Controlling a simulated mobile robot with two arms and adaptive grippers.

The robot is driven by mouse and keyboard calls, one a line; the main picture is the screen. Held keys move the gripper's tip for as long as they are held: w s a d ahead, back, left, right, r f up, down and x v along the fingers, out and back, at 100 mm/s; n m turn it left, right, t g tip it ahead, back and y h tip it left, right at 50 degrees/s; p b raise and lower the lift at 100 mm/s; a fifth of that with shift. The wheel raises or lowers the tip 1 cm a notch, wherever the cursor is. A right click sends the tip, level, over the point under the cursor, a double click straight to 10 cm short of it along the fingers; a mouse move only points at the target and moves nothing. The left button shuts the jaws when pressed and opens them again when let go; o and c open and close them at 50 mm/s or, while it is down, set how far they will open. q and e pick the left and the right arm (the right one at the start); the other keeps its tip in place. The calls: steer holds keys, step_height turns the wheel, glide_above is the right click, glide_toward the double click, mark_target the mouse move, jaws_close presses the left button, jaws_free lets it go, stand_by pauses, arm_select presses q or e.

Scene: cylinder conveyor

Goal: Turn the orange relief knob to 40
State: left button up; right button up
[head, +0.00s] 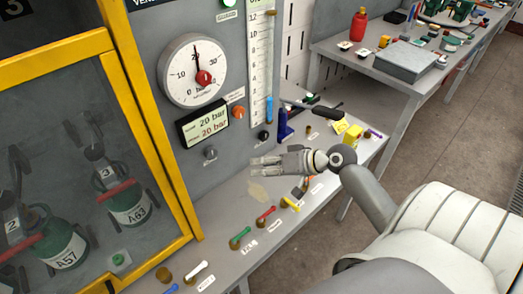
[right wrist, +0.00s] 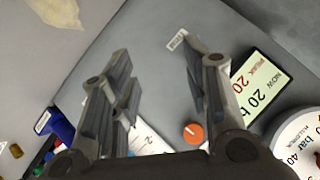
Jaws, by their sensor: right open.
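The orange relief knob (head: 239,112) sits on the grey upright panel, right of the digital display. In the right wrist view the orange knob (right wrist: 193,133) shows low between my fingers, near the right one. My right gripper (head: 254,166) is open and empty, below and in front of the knob, apart from it. The gripper's two fingers (right wrist: 158,62) are spread in the right wrist view. The dial gauge (head: 192,70), with a red centre, has its needle pointing nearly straight up. The display (head: 203,125) reads 20 bar on both lines. My left gripper is not in view.
Dark knobs (head: 264,135) and (head: 210,153) sit below the orange knob. A scale strip (head: 262,70) stands to its right. A yellow-framed cabinet (head: 160,150) with green cylinders is at left.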

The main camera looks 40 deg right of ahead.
steer(key=s+a+f+n+g+h, duration=0.2)
steer(key=s+a+f+n+g, duration=0.1)
steer(key=s+a+f, duration=0.6)
steer(key=shift+s+f+n+g, duration=0.3)
steer(key=shift+s+f+g, duration=0.3)
steer(key=shift+f+g, duration=0.25)
steer(key=shift+a, duration=0.1)
